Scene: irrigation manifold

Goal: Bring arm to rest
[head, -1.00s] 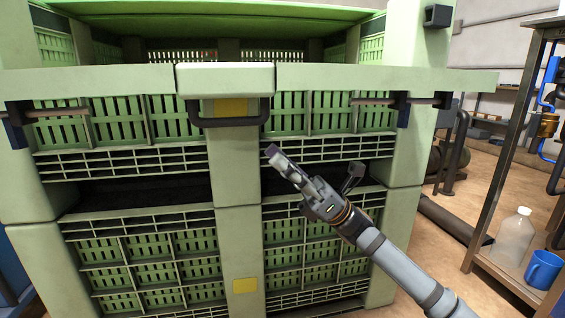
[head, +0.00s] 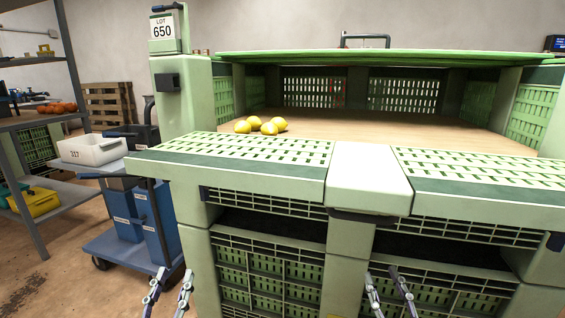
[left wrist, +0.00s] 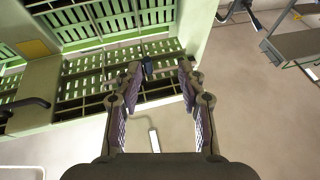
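My left gripper (head: 172,276) is low at the bottom left of the head view, its fingers apart. In the left wrist view the same gripper (left wrist: 160,66) is open with nothing between its fingers. The green crate's slatted side shows beyond its fingertips. My right gripper (head: 385,272) is at the bottom edge of the head view, in front of the crate's lower front. Its two fingers stand apart with nothing seen between them. Both arms are mostly out of the picture.
A large green crate (head: 340,185) fills the middle and right, with several yellow fruits (head: 268,128) inside. A blue trolley (head: 128,245) with a white bin (head: 92,150) stands left of it. A shelf rack (head: 22,200) is at far left. Some floor at bottom left is clear.

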